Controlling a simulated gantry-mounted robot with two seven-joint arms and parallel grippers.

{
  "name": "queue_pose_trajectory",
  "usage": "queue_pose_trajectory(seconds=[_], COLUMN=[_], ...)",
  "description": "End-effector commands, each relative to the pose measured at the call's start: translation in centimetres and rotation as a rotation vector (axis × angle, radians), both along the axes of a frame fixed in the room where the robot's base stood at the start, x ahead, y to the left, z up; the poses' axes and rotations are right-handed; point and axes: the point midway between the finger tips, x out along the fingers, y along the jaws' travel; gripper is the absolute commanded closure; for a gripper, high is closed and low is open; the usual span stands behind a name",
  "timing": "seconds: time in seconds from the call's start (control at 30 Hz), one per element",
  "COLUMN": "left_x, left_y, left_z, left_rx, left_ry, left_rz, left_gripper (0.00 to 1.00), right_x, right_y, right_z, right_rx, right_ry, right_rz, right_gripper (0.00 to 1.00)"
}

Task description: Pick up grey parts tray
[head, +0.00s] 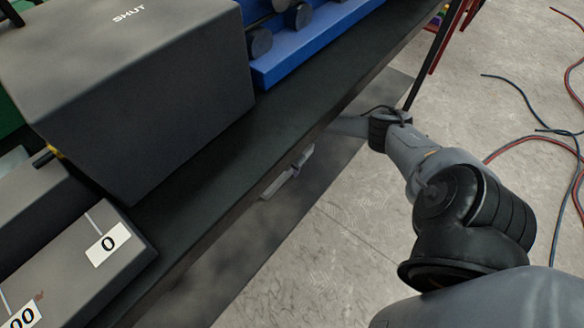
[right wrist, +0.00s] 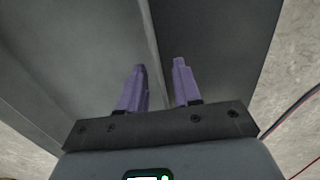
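My left gripper is not in view.
The dark bench (head: 232,160) carries a large grey box (head: 150,90) marked "SHUT", grey blocks (head: 75,262) with number labels, and a blue rack (head: 310,42). Red and blue hoses (head: 535,135) lie on the floor at right.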

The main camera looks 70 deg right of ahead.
Motion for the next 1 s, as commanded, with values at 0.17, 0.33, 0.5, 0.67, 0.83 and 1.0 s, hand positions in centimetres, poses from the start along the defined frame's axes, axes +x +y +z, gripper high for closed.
queue_pose_trajectory(seconds=[0.17, 0.33, 0.5, 0.67, 0.83, 1.0], left_x=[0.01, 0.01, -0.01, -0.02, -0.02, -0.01], left_y=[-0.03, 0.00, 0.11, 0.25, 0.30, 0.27], left_z=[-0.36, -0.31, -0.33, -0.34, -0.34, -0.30], left_rx=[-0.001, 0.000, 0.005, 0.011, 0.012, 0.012], left_ry=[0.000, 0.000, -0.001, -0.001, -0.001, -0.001], left_rz=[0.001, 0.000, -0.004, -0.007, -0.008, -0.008], left_gripper=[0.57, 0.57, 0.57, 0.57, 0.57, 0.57], right_x=[0.02, 0.01, 0.01, 0.01, 0.00, -0.01], right_y=[0.01, 0.01, 0.02, 0.01, 0.01, 0.00], right_z=[-0.50, -0.47, -0.47, -0.47, -0.47, -0.46], right_rx=[0.000, 0.000, 0.000, 0.000, 0.000, 0.000], right_ry=[0.000, 0.000, 0.000, 0.000, 0.000, 0.000], right_rz=[0.000, 0.000, 0.000, 0.000, 0.000, 0.000], right_gripper=[0.67, 0.67, 0.81, 1.00, 1.00, 1.00])
